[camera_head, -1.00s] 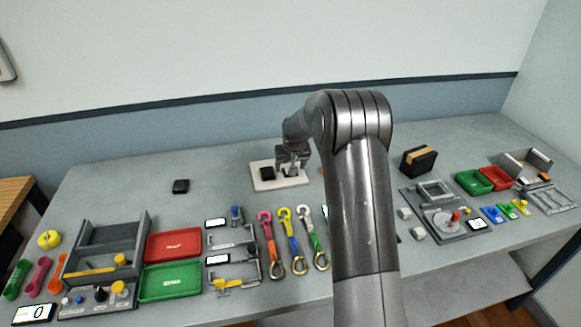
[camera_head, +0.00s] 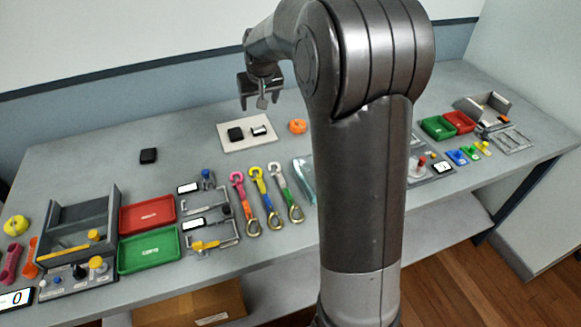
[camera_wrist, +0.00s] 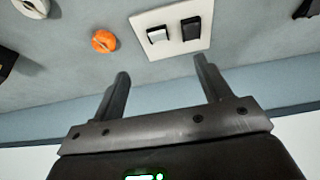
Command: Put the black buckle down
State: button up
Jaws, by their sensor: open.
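A pale square plate (camera_head: 232,147) lies on the table, with two small pieces side by side on it. One is an all-black block (camera_head: 235,134). The other is a dark piece with a white face (camera_head: 259,130), on the right in the head view. I cannot tell for certain which is the black buckle. In the wrist view the black block (camera_wrist: 191,28) and the white-faced piece (camera_wrist: 157,35) lie apart on the plate, beyond my fingertips. My gripper (camera_wrist: 162,68) is open and empty. In the head view my gripper (camera_head: 261,98) hangs above and behind the plate, clear of it.
An orange round object (camera_head: 298,126) lies right of the plate. Another black block (camera_head: 148,155) sits alone to the left. Colored straps (camera_head: 256,190), a red tray (camera_head: 148,214) and a green tray (camera_head: 150,251) lie nearer. My arm hides part of the table.

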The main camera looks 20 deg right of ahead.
jog(key=s+a+r, duration=0.1)
jog(key=s+r, duration=0.3)
jog(key=s, duration=0.6)
jog(key=s+a+r, duration=0.1)
jog(key=s+r, duration=0.3)
jog(key=s, duration=0.6)
jog(key=s+a+f+t, duration=0.1)
jog(key=s+f, duration=0.1)
jog(key=s, duration=1.5)
jog(key=shift+f, duration=0.25)
